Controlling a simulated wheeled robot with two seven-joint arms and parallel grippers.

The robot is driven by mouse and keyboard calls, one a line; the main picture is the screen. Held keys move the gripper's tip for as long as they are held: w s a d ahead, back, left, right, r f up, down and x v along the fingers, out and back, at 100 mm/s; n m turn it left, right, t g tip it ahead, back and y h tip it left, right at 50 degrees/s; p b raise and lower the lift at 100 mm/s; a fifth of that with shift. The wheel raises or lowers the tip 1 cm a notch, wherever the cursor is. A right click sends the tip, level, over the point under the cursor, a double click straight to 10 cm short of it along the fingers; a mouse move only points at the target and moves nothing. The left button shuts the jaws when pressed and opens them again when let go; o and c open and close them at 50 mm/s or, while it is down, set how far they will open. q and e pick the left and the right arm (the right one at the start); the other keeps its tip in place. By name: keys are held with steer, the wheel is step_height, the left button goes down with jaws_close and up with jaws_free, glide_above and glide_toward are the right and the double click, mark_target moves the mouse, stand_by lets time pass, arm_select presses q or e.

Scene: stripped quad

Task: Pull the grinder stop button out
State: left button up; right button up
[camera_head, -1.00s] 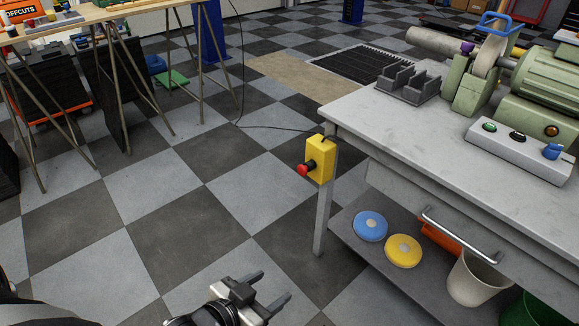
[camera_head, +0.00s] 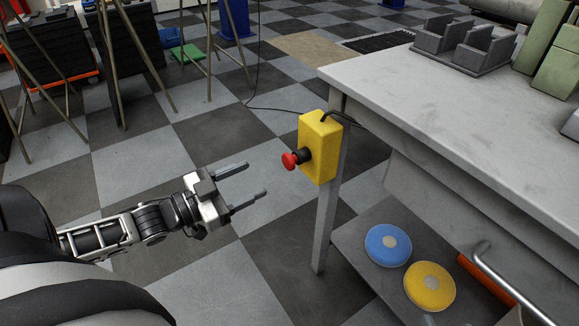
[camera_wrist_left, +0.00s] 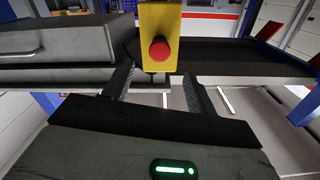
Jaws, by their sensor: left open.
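The grinder stop button (camera_head: 291,160) is a red mushroom head on a dark collar, on the side of a yellow box (camera_head: 321,148). The box is fixed at the corner leg of the grey workbench (camera_head: 450,110). My left gripper (camera_head: 254,182) is open and empty, left of the button and a little lower, fingers pointing toward it. In the left wrist view the red button (camera_wrist_left: 159,49) faces the camera, above and between the two spread fingers (camera_wrist_left: 160,88). The fingers do not touch it. My right gripper is not in view.
A blue disc (camera_head: 387,245) and a yellow disc (camera_head: 430,286) lie on the bench's lower shelf. A drawer handle (camera_head: 497,270) sticks out at the right.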

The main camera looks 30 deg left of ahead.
mark_target(286, 164)
arm_select(q)
steer(key=b+x, duration=0.3)
steer(key=x, duration=0.6)
steer(key=shift+w+f, duration=0.1)
steer(key=shift+w, duration=0.15)
steer(key=shift+w+d, duration=0.3)
steer(key=shift+w, duration=0.2)
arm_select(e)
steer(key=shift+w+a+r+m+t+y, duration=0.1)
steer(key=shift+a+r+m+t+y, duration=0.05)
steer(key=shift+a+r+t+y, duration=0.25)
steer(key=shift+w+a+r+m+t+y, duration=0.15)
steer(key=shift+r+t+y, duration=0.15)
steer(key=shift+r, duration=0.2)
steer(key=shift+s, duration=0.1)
